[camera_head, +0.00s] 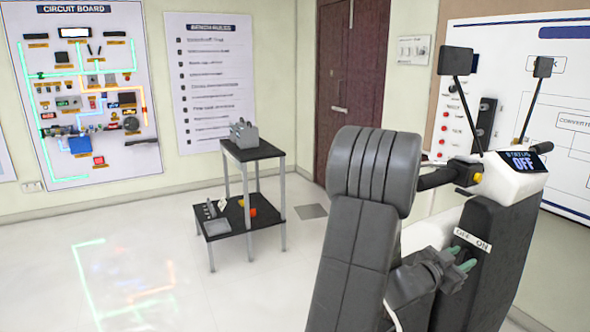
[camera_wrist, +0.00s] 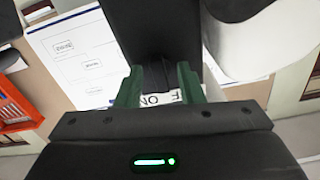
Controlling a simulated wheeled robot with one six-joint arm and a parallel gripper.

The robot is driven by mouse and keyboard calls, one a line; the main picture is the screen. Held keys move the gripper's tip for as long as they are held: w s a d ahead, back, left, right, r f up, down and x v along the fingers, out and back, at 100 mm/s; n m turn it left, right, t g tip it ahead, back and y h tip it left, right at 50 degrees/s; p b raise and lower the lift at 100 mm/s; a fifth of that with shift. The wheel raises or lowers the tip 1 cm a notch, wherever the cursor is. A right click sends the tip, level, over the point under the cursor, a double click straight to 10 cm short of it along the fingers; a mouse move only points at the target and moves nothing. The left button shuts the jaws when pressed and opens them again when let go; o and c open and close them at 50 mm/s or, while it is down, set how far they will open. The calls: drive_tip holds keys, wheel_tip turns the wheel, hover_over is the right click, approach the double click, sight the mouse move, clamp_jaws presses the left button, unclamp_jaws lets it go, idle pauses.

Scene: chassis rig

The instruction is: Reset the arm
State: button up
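My gripper (camera_head: 463,258) is at the dark front column of the scooter-like chassis rig (camera_head: 490,255), just below its white OFF/ON label (camera_head: 472,240). In the wrist view, the two green fingers of my gripper (camera_wrist: 158,85) stand apart, with part of the label (camera_wrist: 162,98) showing between them. A dark shape also shows between the fingers; I cannot tell whether it is a switch or whether the fingers touch the column. The rig's display (camera_head: 523,161) reads STATUS OFF. My dark grey arm covers part of the rig.
A small black two-level stand (camera_head: 247,207) holds a grey part (camera_head: 243,134) on top and several parts below. A circuit board poster (camera_head: 85,100) and a rules sheet (camera_head: 215,80) hang behind. Mirrors (camera_head: 456,61) rise above the rig. The floor at left is clear.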

drive_tip(key=m, duration=0.5)
drive_tip(key=shift+m, duration=0.3)
drive_tip(key=m+p, duration=0.1)
drive_tip(key=m, duration=0.3)
drive_tip(key=shift+r, duration=0.1)
drive_tip(key=shift+a+m, duration=0.2)
drive_tip(key=shift+m, duration=0.2)
drive_tip(key=b+v, duration=0.1)
drive_tip(key=v, duration=0.7)
drive_tip(key=shift+b, duration=0.35)
drive_tip(key=shift+s+a, duration=0.1)
